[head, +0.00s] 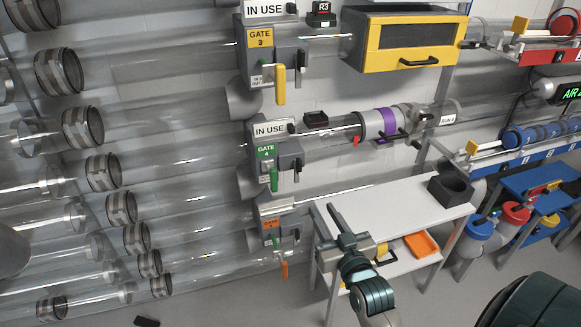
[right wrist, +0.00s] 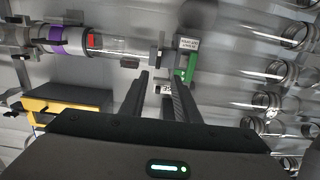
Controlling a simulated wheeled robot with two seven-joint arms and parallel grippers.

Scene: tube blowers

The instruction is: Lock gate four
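Gate four (head: 266,152) is a grey box on the wall with a green "GATE 4" label, below an "IN USE" sign (head: 268,129). Its green handle (head: 274,180) hangs down. In the right wrist view the gate's green part (right wrist: 186,66) shows upside down, just beyond the fingertips. My right gripper (head: 337,236) is below and right of gate four in the head view. Its two dark fingers (right wrist: 160,82) are apart with nothing between them, and it does not touch the handle. My left gripper is not in view.
Gate 3 (head: 260,40) with a yellow handle is above, and an orange-labelled gate (head: 271,228) is below. A clear tube with a purple band (head: 380,124) runs right from gate four. A white table (head: 400,208) stands right. Clear tubes fill the left.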

